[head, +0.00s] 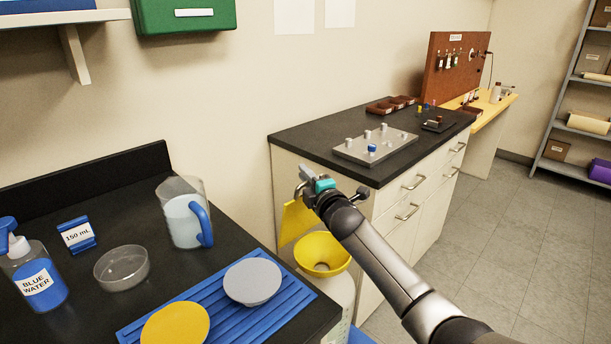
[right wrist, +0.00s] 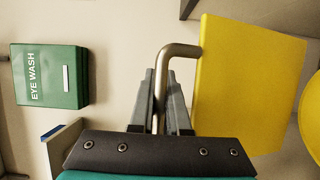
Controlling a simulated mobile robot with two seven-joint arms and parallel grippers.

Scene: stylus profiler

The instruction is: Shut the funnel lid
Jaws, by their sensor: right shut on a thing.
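The yellow funnel lid (head: 296,221) stands raised, tilted up above the rear left side of the open yellow funnel (head: 322,251). The funnel sits on a white container (head: 335,288) beside the black bench. In the right wrist view the lid is a flat yellow plate (right wrist: 248,85) with a bent metal handle (right wrist: 180,50); part of the funnel rim (right wrist: 311,115) shows at the right edge. My right gripper (head: 306,190) is above the funnel. Its fingers (right wrist: 165,100) are shut on the handle's rod. My left gripper is not in view.
The black bench (head: 100,227) at left holds a pitcher (head: 184,215), a glass dish (head: 121,268), a blue-water bottle (head: 37,280) and a blue ribbed mat (head: 232,322) with two discs. A second cabinet (head: 400,201) stands close behind my right arm. Open floor (head: 510,240) lies at right.

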